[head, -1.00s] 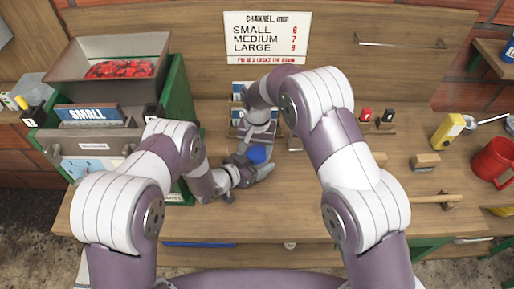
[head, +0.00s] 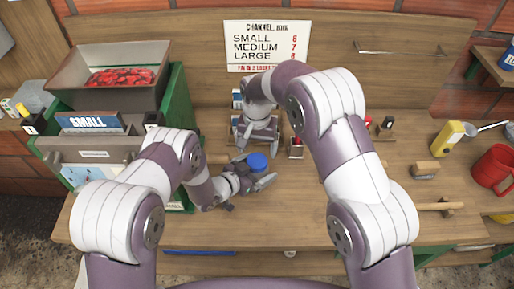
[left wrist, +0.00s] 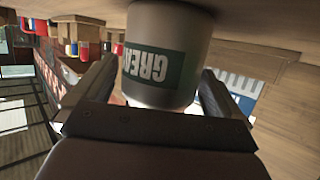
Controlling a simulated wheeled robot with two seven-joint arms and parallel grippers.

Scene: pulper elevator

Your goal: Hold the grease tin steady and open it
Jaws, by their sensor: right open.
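The grease tin has a blue lid (head: 257,161) in the head view. In the left wrist view, the pale tin (left wrist: 165,25) with its green label, lettering upside down, stands between the fingers. My left gripper (head: 258,172) has one finger on each side of the tin, close against its wall, and looks shut on it. Most of the tin's body is hidden in the head view. My right gripper (head: 258,137) is open and empty, pointing down over the bench behind the tin, apart from the lid.
A green cabinet with a grey tray (head: 110,55) of red pieces stands at the left. A small red-topped item (head: 296,147) is right of my right gripper. The front middle of the bench (head: 290,220) is clear.

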